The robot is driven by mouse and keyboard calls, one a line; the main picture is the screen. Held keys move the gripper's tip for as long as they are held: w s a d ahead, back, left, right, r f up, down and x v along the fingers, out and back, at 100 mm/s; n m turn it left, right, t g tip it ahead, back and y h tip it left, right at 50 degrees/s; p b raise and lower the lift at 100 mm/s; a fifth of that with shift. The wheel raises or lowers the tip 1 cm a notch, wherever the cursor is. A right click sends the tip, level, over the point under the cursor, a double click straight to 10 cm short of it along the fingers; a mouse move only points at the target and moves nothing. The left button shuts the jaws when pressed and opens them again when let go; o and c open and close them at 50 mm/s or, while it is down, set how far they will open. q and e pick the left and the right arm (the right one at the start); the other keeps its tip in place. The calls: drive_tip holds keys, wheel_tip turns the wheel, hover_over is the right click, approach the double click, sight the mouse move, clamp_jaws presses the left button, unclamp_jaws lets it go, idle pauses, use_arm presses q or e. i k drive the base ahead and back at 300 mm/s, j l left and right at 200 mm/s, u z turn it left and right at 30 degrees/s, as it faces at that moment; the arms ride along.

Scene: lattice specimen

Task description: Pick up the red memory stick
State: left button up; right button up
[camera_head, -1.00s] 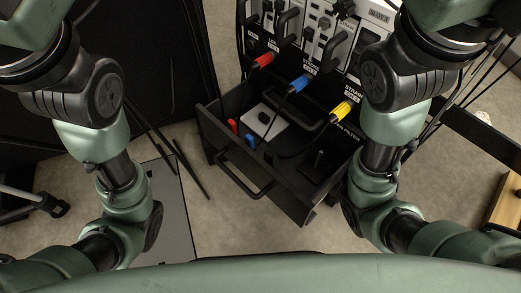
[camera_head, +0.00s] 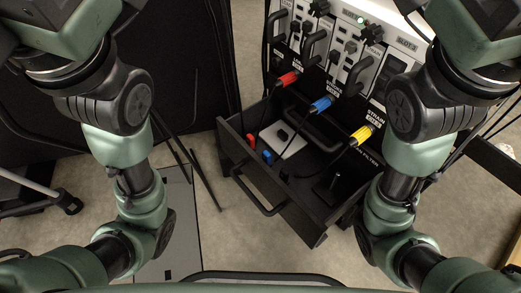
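A small red item (camera_head: 250,140), which looks like the red memory stick, is in the open black drawer (camera_head: 270,199) near its left wall. A small blue item (camera_head: 267,156) lies close to it, beside a light grey plate (camera_head: 291,147) with a dark knob on it. Both of my arms frame the view on the left and right. Neither gripper shows in the picture, so I cannot see what they hold.
Behind the drawer stands a rack with white slot panels (camera_head: 345,40). Red (camera_head: 286,79), blue (camera_head: 321,104) and yellow (camera_head: 363,134) cable connectors hang over the drawer. A drawer handle (camera_head: 258,197) sticks out in front. Grey floor lies ahead of it.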

sight(250, 140)
drive_tip(key=z, duration=1)
drive_tip(key=u, duration=1.15)
drive_tip(key=j+u, duration=0.2)
drive_tip(key=j, duration=0.7)
